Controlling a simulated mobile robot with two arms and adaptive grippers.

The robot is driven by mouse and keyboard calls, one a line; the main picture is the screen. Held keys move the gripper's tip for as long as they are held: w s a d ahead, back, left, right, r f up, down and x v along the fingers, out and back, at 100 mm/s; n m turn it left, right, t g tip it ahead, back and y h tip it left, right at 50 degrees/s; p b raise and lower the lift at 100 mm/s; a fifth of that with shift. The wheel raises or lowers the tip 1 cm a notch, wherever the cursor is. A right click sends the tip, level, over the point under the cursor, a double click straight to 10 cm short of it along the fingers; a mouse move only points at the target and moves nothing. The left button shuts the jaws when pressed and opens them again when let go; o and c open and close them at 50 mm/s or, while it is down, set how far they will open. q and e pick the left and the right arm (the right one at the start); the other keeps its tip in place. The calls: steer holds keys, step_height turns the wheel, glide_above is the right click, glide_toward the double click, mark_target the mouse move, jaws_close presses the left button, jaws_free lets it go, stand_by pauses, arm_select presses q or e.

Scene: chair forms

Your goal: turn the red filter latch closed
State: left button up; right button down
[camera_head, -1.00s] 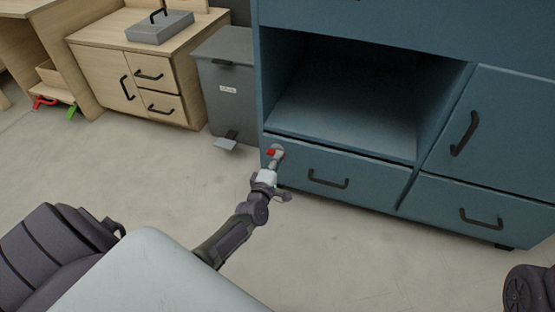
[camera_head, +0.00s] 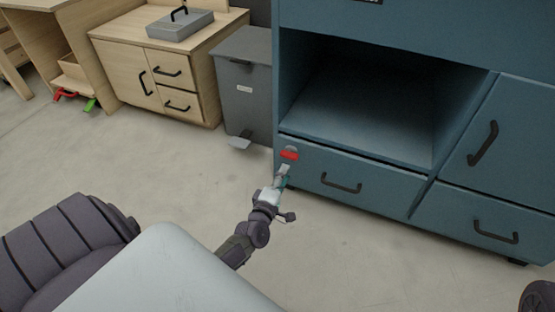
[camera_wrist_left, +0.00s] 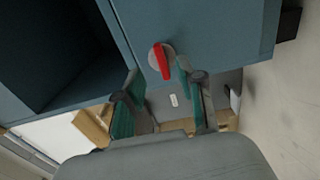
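The red filter latch (camera_head: 289,155) sits on a pale round base at the upper left corner of the blue cabinet's lower left drawer front. Its red bar lies nearly level in the head view. In the left wrist view the red latch (camera_wrist_left: 161,61) and its base show whole. My left gripper (camera_head: 284,173) is just below and in front of the latch, apart from it. In the left wrist view its two green-padded fingers (camera_wrist_left: 160,90) are spread with nothing held between them. My right gripper is in neither view.
The blue cabinet (camera_head: 455,192) has an open compartment above the drawer and black handles. A grey pedal bin (camera_head: 243,100) stands left of it. A wooden cabinet (camera_head: 120,60) carries a grey box (camera_head: 180,25). The floor in front is clear.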

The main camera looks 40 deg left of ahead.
arm_select(q)
steer(key=v, duration=0.5)
steer(key=shift+s+d, duration=0.1)
steer(key=shift+s, duration=0.1)
